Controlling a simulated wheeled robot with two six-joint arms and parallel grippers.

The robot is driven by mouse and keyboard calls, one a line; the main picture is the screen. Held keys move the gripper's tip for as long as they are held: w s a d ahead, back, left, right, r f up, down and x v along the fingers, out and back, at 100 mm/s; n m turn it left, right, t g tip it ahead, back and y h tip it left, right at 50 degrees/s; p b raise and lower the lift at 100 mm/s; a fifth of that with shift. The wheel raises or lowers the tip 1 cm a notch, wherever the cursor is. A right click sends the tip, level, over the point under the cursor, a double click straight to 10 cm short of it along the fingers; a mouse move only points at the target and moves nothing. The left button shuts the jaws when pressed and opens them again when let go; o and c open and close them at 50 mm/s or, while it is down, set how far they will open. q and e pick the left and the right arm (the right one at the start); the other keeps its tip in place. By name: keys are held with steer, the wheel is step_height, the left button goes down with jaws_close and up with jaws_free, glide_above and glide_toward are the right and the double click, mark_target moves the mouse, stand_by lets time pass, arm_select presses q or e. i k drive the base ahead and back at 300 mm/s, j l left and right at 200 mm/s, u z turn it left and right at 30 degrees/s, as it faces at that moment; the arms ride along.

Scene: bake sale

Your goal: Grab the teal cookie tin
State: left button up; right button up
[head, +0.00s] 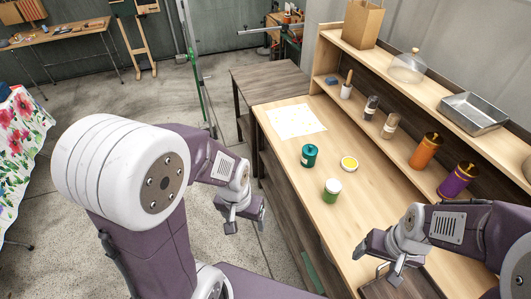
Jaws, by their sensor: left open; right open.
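The teal cookie tin (309,156) stands upright on the wooden counter, just in front of a white paper sheet. My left gripper (246,222) is open and empty, off the counter's left edge, to the lower left of the tin and apart from it. My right gripper (376,262) is open over the front part of the counter, to the lower right of the tin and well apart from it. Nothing hides the tin.
Orange (426,152) and purple (457,180) canisters stand along the shelf (400,100) at right. A dark table (268,78) adjoins the counter.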

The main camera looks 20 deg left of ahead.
mark_target(306, 162)
steer(key=u, duration=0.15)
steer(key=i+j+z, duration=0.1)
steer(key=i+j, duration=0.55)
steer(key=i+j+z, duration=0.1)
steer(key=i+j, duration=0.55)
steer(key=j, duration=0.2)
